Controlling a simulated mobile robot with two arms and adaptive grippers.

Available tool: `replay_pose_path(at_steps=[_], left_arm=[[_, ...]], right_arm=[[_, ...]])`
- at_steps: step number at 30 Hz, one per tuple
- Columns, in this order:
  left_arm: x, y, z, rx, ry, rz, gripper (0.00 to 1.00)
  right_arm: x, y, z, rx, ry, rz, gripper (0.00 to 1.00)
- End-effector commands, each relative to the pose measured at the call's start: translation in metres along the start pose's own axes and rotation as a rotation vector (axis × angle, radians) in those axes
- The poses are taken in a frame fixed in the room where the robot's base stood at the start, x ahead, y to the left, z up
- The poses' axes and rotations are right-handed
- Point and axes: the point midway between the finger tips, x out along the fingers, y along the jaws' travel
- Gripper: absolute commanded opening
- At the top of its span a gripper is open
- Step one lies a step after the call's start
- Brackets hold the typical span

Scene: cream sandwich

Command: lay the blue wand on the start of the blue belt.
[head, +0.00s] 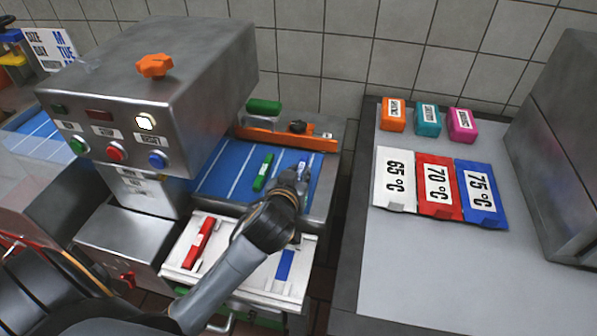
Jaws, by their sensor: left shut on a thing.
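The blue belt (225,177) with white lines runs out from under the steel machine. My left gripper (297,178) is over the belt's right part, shut on a thin blue piece, seemingly the blue wand (303,164). Only its far end shows; the gripper hides the rest, and I cannot tell whether it touches the belt. A green wand (263,172) lies on the belt to the left of the gripper. A red wand (203,240) lies in the white tray (240,284) in front. A blue strip (285,265) shows at the tray's right. My right gripper is not in view.
The steel machine (160,80) with an orange knob (154,65) stands left. An orange bar (285,138) crosses the belt's far side, with a green roller (263,106) behind it. A grey table (420,265) at right holds temperature cards (437,187) and small coloured blocks (427,120).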

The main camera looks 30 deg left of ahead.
Motion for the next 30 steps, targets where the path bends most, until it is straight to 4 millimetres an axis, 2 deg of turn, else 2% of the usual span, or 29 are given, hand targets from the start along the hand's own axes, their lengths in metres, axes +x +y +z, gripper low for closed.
replay_pose_path(at_steps=[1,3,4,13,17,20,26,30], left_arm=[[0.000,0.000,-0.001,0.000,0.000,0.000,0.22],[0.000,0.000,-0.001,0.000,0.000,0.000,0.36],[0.000,0.000,-0.001,0.000,0.000,0.000,0.39],[-0.001,0.000,-0.002,0.000,0.001,0.000,0.39],[-0.005,0.000,-0.014,0.001,0.004,0.001,0.39],[-0.020,0.001,-0.011,-0.002,-0.001,0.003,0.39],[-0.069,0.000,-0.011,-0.005,-0.002,0.003,0.39],[-0.103,0.000,-0.015,-0.002,-0.006,0.000,0.39]], right_arm=[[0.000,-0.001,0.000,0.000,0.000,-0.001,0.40],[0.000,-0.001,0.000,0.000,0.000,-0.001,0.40],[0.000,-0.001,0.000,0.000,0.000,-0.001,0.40],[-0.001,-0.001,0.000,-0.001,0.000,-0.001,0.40],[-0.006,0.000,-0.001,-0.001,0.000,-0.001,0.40],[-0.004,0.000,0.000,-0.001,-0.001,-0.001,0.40],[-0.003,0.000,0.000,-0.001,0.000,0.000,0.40],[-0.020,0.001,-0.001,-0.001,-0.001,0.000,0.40]])
